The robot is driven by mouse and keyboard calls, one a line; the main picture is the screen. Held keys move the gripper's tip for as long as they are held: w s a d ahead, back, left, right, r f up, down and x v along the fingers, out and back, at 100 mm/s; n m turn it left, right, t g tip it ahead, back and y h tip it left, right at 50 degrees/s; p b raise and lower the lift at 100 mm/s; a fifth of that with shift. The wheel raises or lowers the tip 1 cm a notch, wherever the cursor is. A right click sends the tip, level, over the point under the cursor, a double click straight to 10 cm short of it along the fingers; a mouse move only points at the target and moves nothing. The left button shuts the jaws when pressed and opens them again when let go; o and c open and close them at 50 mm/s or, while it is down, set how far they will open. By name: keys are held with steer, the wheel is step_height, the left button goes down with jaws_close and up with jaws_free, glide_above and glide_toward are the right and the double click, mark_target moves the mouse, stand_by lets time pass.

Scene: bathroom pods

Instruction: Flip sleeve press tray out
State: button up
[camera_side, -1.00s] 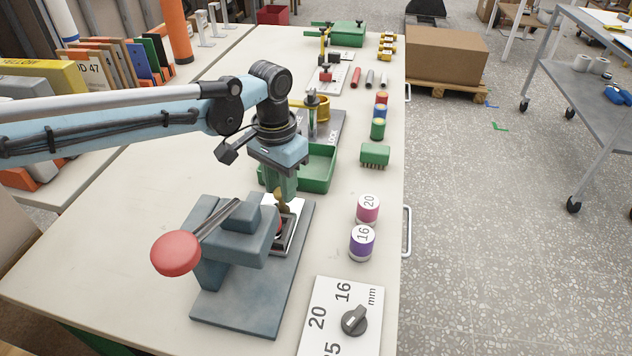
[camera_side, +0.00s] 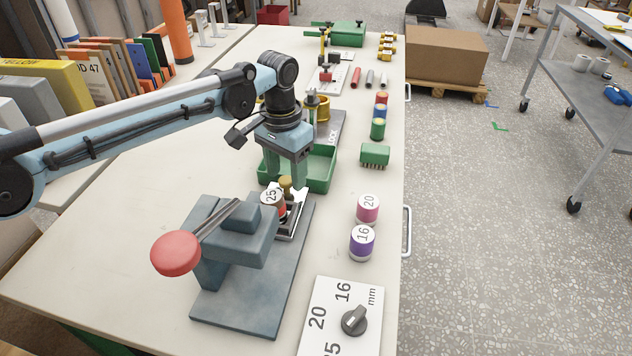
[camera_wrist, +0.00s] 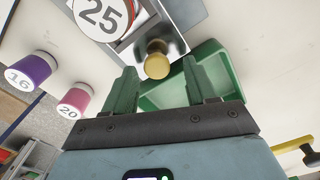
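The sleeve press (camera_side: 225,240) is a blue-grey body with a red ball handle (camera_side: 175,254) on a flat base. Its metal tray (camera_side: 293,222) sticks out at the far side of the press head, with a brass knob (camera_side: 286,184) at its end. A white and red sleeve marked 25 (camera_side: 271,197) shows at the tray. The label (camera_wrist: 101,14) and knob (camera_wrist: 157,62) also show in the wrist view. My gripper (camera_side: 290,177) is just above the knob. In the wrist view its green fingers (camera_wrist: 160,76) stand apart with gaps around the knob.
A green bin (camera_side: 320,170) stands just behind my gripper. Pink 20 (camera_side: 367,209) and purple 16 (camera_side: 362,242) cylinders stand right of the press. A dial plate (camera_side: 340,315) lies at the front right. Bare table lies left of the press.

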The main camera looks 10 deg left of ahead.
steer(key=shift+r, duration=3.75)
steer(key=s+a+r+n+t, duration=0.1)
steer(key=s+a+r+t, duration=0.15)
steer(key=a+r, duration=0.4)
steer(key=s+a+r+n+t, duration=0.1)
steer(key=s+a+r+n, duration=0.2)
steer(key=a, duration=0.6)
steer(key=s+a+f+t, duration=0.2)
steer(key=s+a+f, duration=0.2)
steer(key=s, duration=0.4)
steer(key=s+a+f+n+t, duration=0.1)
steer(key=s+a+f, duration=0.3)
steer(key=s+a, duration=0.3)
steer(key=shift+s+a+t, duration=0.3)
steer(key=shift+s+t, duration=0.05)
steer(key=shift+s, duration=0.5)
